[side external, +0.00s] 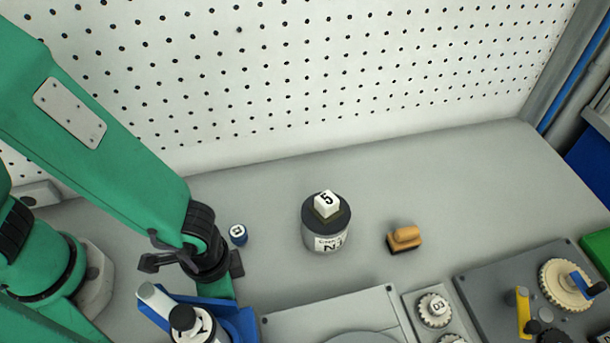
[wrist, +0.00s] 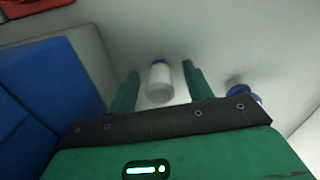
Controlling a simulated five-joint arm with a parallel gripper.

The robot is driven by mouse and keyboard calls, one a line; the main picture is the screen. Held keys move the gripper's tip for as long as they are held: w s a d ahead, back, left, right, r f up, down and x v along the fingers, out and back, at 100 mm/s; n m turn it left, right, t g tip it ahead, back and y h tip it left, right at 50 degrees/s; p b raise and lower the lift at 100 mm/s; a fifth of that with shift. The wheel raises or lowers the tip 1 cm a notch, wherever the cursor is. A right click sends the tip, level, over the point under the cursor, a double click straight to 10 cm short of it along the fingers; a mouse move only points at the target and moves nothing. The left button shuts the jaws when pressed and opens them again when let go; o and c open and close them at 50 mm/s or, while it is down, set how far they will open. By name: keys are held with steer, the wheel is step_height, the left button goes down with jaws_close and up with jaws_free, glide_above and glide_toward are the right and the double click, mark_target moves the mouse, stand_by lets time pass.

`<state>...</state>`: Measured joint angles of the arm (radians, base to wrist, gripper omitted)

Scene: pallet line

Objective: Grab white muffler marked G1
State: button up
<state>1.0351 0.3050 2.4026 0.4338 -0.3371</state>
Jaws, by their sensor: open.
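In the wrist view, a white cylinder (wrist: 159,84) with a blue far end lies between the two green fingers of my gripper (wrist: 160,70). The fingers stand apart, with a gap on each side of it, so my gripper is open and empty. No G1 mark can be read on it. In the side view, my fingertips are hidden behind my arm and a blue bin (side external: 243,322). White cylindrical parts, one with a dark top (side external: 184,318), show at that bin. I cannot tell which of them, if any, is the cylinder between my fingers.
A small blue-capped part (side external: 238,234) stands right of my wrist. A dark-topped canister (side external: 324,236) carries a white block marked 5 (side external: 327,203). An orange-handled brush (side external: 404,238) lies further right. Gear fixtures (side external: 434,308) fill the front right. A blue wall (wrist: 45,95) is close left in the wrist view.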

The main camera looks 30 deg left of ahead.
stand_by(0.3)
steer(key=c, duration=1.1)
steer(key=shift+r, duration=0.25)
step_height(320, 180, up, 18)
steer(key=shift+f, duration=0.2)
stand_by(0.5)
